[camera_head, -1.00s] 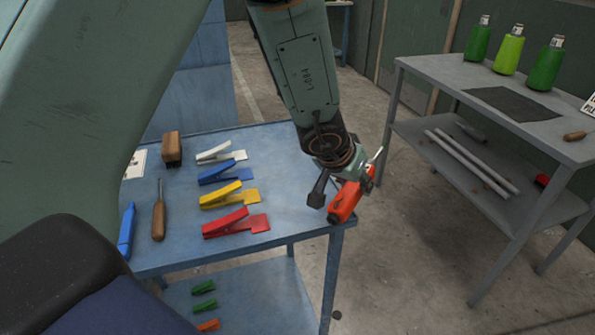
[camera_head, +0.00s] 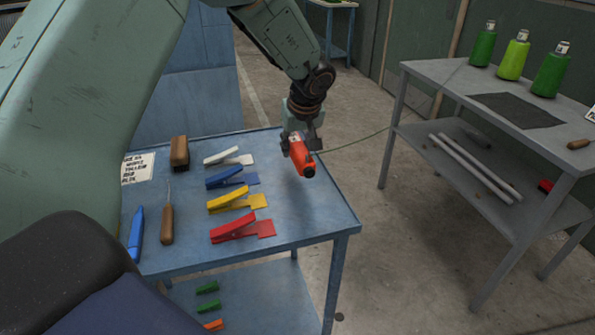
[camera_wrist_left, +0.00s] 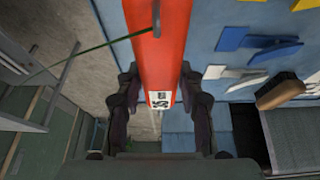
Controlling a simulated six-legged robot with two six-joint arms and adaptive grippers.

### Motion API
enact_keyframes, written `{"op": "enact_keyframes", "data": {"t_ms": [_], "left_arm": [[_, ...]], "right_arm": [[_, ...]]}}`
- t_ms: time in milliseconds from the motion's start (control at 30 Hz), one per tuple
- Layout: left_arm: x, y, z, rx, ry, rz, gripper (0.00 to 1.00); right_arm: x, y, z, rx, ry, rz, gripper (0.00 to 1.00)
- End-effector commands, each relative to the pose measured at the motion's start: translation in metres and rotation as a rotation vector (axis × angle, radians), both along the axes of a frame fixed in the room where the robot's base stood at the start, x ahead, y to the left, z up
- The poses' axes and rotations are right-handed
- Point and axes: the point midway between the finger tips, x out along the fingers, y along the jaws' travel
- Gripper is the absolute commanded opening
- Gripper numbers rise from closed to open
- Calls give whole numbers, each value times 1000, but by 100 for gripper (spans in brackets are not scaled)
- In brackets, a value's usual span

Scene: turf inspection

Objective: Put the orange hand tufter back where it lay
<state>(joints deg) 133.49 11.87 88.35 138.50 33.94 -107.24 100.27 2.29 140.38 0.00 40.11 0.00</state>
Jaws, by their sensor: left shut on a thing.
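The orange hand tufter (camera_head: 303,160) is in my left gripper (camera_head: 300,140), above the right part of the blue table (camera_head: 310,220). It looks held clear of the tabletop. In the left wrist view the tufter (camera_wrist_left: 162,45) runs between both fingers of my left gripper (camera_wrist_left: 158,98), with a small white label facing the camera. A thin green strand (camera_head: 350,143) trails from it to the right. My right gripper is not in view. No mark for the tufter's former place can be made out.
White, blue, yellow and red clips (camera_head: 240,229) lie in a column left of the tufter. A wooden-backed brush (camera_head: 179,152), a wooden-handled tool (camera_head: 167,222) and a blue tool (camera_head: 136,232) lie further left. The table's right end is bare. A grey bench (camera_head: 440,80) stands right.

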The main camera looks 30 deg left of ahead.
Motion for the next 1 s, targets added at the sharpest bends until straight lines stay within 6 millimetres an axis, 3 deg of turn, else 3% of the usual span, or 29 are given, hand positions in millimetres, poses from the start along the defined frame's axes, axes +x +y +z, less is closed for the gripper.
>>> {"op": "enact_keyframes", "data": {"t_ms": [100,467,800,833,1000], "left_arm": [[0,0,-22,0,-1,-1,0],[0,0,-61,2,-1,-3,0],[1,0,-63,1,-2,-3,0],[0,0,-64,1,-1,-2,39],[0,0,-64,1,-1,-2,53]], "right_arm": [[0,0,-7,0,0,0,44],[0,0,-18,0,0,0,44],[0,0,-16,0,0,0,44],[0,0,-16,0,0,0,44],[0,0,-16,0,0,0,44]]}}
